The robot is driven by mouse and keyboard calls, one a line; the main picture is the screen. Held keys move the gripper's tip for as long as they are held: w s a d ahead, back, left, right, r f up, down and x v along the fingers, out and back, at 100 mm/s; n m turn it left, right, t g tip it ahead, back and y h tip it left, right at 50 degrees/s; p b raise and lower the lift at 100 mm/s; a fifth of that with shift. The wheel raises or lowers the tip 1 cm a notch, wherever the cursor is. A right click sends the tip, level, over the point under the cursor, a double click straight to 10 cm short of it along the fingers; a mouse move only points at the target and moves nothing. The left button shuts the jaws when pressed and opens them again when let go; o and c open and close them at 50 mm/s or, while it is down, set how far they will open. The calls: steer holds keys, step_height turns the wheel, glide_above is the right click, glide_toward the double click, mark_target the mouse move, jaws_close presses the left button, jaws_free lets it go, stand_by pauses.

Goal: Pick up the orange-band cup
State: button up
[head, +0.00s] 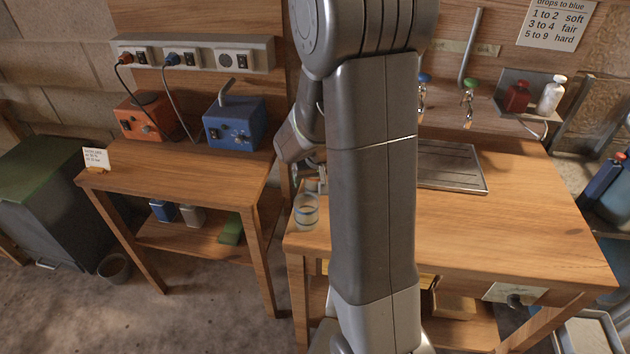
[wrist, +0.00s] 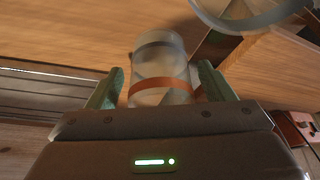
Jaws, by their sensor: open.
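The orange-band cup (wrist: 160,62) is clear, with an orange band and a darker band towards its far end. In the wrist view it lies between the two green fingers of my gripper (wrist: 158,82). The fingers are open, one on each side of it; I cannot tell whether either touches it. In the head view my arm hides most of my gripper, and I cannot make out the orange-band cup there.
Another clear cup (head: 306,211) with a blue band stands near the bench's left front corner; a clear rim (wrist: 245,14) shows close by in the wrist view. A metal drain tray (head: 455,168) lies right of my arm. The right bench top (head: 510,225) is largely clear.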

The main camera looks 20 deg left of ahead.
steer(key=shift+w+a+f, duration=0.15)
steer(key=shift+w+f, duration=0.05)
steer(key=shift+f, duration=0.45)
steer(key=shift+c, duration=0.2)
steer(key=c, duration=1)
steer(key=shift+r, duration=0.1)
step_height(320, 180, up, 10)
steer(key=shift+s, duration=0.15)
